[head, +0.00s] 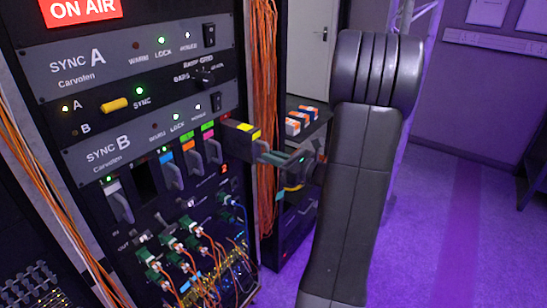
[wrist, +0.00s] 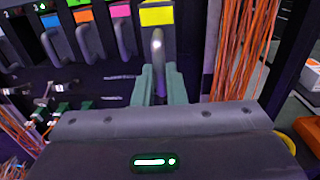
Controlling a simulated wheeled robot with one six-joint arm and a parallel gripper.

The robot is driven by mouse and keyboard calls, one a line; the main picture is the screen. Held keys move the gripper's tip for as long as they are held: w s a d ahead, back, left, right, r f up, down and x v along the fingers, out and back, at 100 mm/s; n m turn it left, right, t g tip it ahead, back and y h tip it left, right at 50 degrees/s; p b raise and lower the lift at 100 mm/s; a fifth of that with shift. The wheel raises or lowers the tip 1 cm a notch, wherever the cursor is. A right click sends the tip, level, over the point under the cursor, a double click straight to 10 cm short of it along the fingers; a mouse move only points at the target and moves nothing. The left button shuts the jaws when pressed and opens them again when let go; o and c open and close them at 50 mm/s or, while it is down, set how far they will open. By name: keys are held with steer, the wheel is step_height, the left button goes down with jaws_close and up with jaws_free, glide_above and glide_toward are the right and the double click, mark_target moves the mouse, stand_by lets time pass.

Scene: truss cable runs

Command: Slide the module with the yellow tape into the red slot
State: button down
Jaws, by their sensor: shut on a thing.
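The module with the yellow tape (head: 240,133) sticks out from the right end of the module row in the rack. I cannot tell how much of it is still inside. Its yellow tape (wrist: 157,14) and grey handle (wrist: 158,45) show in the wrist view. My gripper (head: 268,158) is shut on the handle, with its green fingers (wrist: 159,90) on both sides. One dark empty slot (head: 145,179) shows towards the left of the row. I cannot make out its colour mark.
Modules with blue (head: 166,157), orange (head: 189,145) and pink tape (head: 208,134) stand in the row. Orange cables (head: 263,100) hang right of the rack, close to my gripper. Patch cables (head: 190,255) fill the panel below. Purple floor on the right is open.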

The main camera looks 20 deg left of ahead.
mark_target(257, 150)
steer(key=shift+a, duration=0.1)
steer(key=shift+x, duration=3.9)
steer(key=shift+w+a, duration=0.1)
steer(key=shift+w, duration=0.1)
steer(key=shift+x, duration=1.65)
steer(key=c, duration=1.4)
jaws_free()
steer(key=shift+a, duration=0.15)
steer(key=b+v, duration=0.2)
steer(key=v, duration=1.2)
